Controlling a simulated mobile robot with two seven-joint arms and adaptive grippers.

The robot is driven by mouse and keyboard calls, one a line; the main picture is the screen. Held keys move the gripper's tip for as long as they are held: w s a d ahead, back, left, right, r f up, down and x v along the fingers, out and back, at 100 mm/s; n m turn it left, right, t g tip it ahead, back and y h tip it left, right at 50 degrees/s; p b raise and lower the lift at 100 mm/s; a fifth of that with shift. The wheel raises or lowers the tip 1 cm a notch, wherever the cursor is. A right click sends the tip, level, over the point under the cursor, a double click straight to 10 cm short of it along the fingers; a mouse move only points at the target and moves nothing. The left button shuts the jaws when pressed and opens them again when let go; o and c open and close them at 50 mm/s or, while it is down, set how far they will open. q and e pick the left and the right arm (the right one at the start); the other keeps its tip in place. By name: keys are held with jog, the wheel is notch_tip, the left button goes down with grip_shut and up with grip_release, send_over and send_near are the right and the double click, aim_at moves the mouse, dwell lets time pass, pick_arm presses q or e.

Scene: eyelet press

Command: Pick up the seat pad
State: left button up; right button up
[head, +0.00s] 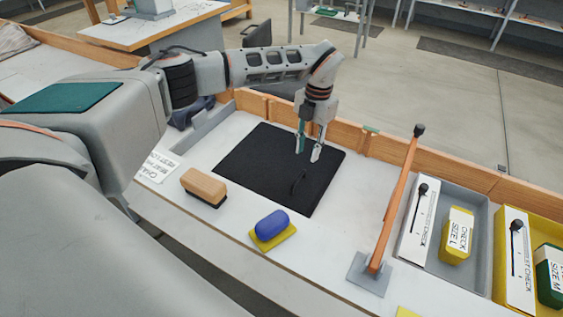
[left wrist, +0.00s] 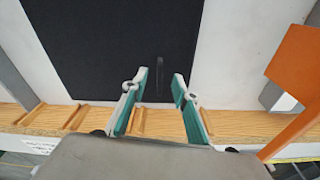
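The seat pad (head: 255,160) looks like the flat black square lying on the white bench, with a small dark loop (head: 299,183) standing up from it. It also fills much of the left wrist view (left wrist: 110,45), where the loop (left wrist: 161,62) shows faintly ahead of the fingertips. My left gripper (head: 308,153) points down over the far right part of the pad. Its two fingers are apart and empty, and in the left wrist view (left wrist: 160,79) they stand either side of the loop's line. I cannot tell their exact height. My right gripper is not in view.
A wooden-backed brush (head: 204,186) and a blue-and-yellow block (head: 271,228) lie in front of the pad. An orange post (head: 394,208) rises to the right. Grey (head: 479,281) and yellow trays (head: 500,238) stand beyond it. A low wooden rail (head: 385,148) runs behind.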

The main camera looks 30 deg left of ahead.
pick_arm(q)
jog(key=shift+s+f+b, duration=0.15)
jog(key=shift+f, duration=1.85)
jog(key=shift+s+f+b, duration=0.15)
jog(key=shift+f, duration=1.85)
grip_shut()
